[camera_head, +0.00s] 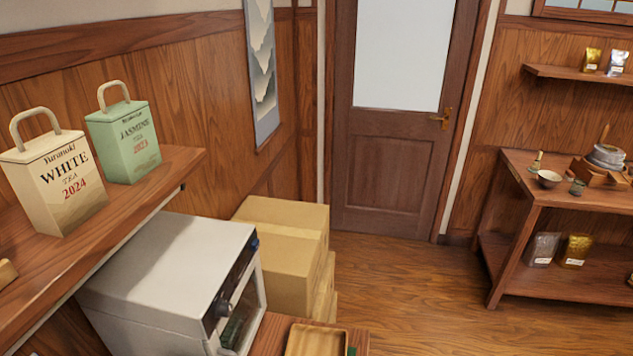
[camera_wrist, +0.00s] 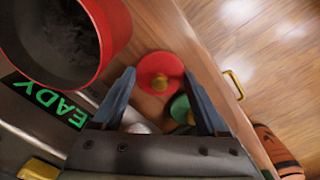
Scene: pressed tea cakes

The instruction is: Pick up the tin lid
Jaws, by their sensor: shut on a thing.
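In the wrist view my gripper (camera_wrist: 160,73) has a finger on each side of a round red lid (camera_wrist: 160,66) with a small knob. The fingers stand apart by about its width, and it appears held between the tips. A green lid (camera_wrist: 181,108) lies closer to the palm in the picture, partly hidden by the right finger. An open red tin (camera_wrist: 118,28) with a dark inside is at the upper left, beside the left finger. Neither my gripper nor these lids show in the head view.
A grey machine (camera_wrist: 35,108) with a green READY display is at left in the wrist view. In the head view a white appliance (camera_head: 170,255) stands beside cardboard boxes (camera_head: 285,240), with a wooden tray (camera_head: 300,345) at the bottom edge. The floor (camera_head: 410,285) is clear.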

